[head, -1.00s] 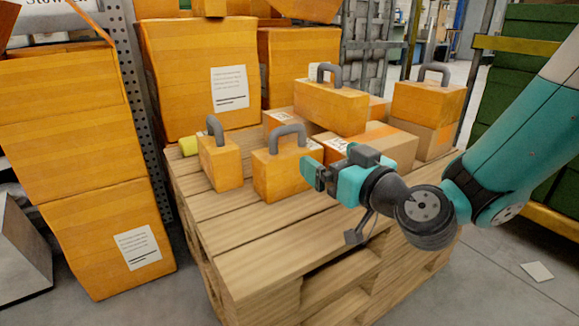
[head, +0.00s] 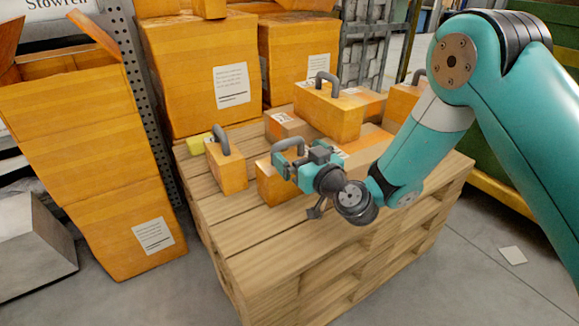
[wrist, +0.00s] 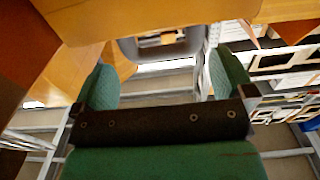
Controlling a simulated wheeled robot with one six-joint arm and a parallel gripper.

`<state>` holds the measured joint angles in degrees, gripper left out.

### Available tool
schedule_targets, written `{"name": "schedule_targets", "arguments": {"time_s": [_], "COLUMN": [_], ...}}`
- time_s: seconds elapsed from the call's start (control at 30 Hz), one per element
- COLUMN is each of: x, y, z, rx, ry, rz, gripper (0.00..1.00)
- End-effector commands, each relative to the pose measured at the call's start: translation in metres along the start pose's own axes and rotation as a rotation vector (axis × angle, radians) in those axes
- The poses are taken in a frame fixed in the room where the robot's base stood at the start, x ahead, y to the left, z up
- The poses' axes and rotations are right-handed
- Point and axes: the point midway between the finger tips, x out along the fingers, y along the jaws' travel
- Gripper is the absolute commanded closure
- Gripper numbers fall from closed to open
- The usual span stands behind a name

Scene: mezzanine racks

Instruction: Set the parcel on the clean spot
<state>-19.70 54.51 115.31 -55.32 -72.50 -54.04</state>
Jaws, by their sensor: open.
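Several orange parcels with grey handles stand on a wooden pallet (head: 240,257). The front parcel (head: 268,187) is partly hidden behind my gripper (head: 288,160). Its handle (head: 283,145) rises at the fingertips. In the wrist view, my gripper (wrist: 165,72) is open, with a grey handle (wrist: 128,49) ahead between its teal fingers; I cannot tell whether they touch. Another handled parcel (head: 229,171) stands just left, and one (head: 328,112) sits behind on cardboard boxes. A further one (head: 402,102) is partly hidden by my arm. I cannot tell which area is the clean spot.
Large orange cartons (head: 205,75) stand behind the pallet, and stacked ones (head: 115,215) stand at left beside a perforated post. A yellow-green object (head: 199,143) lies at the pallet's back left. The pallet's front boards are bare. A paper (head: 513,255) lies on the floor.

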Motion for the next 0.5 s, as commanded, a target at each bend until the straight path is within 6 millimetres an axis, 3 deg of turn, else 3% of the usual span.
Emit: {"name": "schedule_targets", "arguments": {"time_s": [0.5], "x": [0.036], "y": [-0.002], "z": [-0.007], "rx": [-0.001], "ry": [-0.001], "rz": [-0.002], "gripper": [0.0]}}
